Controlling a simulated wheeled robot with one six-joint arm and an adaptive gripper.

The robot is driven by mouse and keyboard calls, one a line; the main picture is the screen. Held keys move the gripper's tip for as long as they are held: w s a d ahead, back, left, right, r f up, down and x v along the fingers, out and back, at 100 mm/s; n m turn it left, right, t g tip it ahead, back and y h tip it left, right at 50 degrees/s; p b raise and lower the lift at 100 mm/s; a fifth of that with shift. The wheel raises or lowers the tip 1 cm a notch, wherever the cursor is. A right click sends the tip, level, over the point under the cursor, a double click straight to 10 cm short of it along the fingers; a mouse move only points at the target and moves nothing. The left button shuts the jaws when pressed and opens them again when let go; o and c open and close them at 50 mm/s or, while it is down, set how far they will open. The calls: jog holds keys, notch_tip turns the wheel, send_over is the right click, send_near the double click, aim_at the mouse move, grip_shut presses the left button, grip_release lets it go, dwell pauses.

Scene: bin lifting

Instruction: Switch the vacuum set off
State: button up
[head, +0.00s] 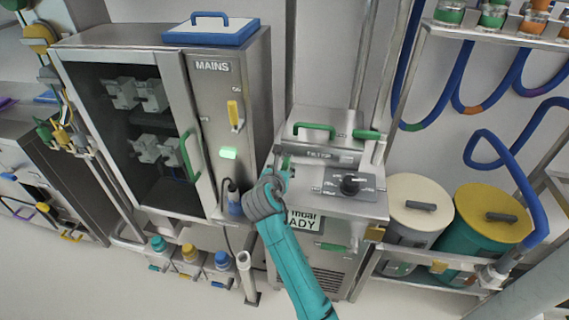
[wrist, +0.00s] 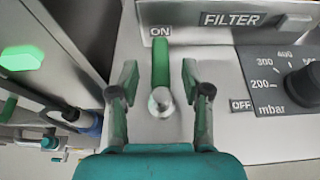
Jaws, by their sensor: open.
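The vacuum set (head: 335,207) is a steel cabinet right of the middle in the head view, with a panel marked FILTER and a black mbar dial (head: 350,184). In the wrist view a green lever (wrist: 160,62) with a rounded metal part at its near end points up at the ON label (wrist: 160,31). The OFF label (wrist: 241,105) is to the right, beside the dial (wrist: 305,84). My gripper (wrist: 160,82) is open, one finger on each side of the lever, with visible gaps. In the head view my gripper (head: 284,168) hides most of the lever.
A steel cabinet marked MAINS (head: 213,66) stands close on the left, with a yellow handle (head: 235,114) and lit green button (head: 228,153). Two lidded drums (head: 418,203) (head: 491,216) stand to the right. A blue hose (head: 505,165) hangs above them.

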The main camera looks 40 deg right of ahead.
aim_at(285, 164)
jog(key=shift+x, duration=2.25)
grip_shut()
